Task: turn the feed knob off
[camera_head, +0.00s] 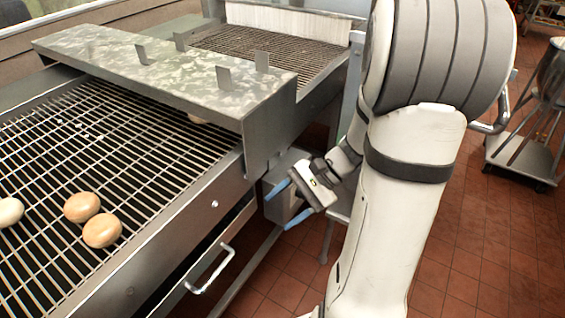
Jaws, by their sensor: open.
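My gripper (289,204) has blue-tipped fingers, spread apart and empty. It is in front of a grey metal box (284,168) on the side of the conveyor machine, with its fingertips pointing left toward the machine. I cannot make out a feed knob; the gripper and my arm cover part of the box. Whether the fingers touch anything there cannot be told.
A drawer handle (212,268) sticks out below. A wheeled stand (522,160) is at the right. Red tiled floor (480,250) is open at the lower right.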

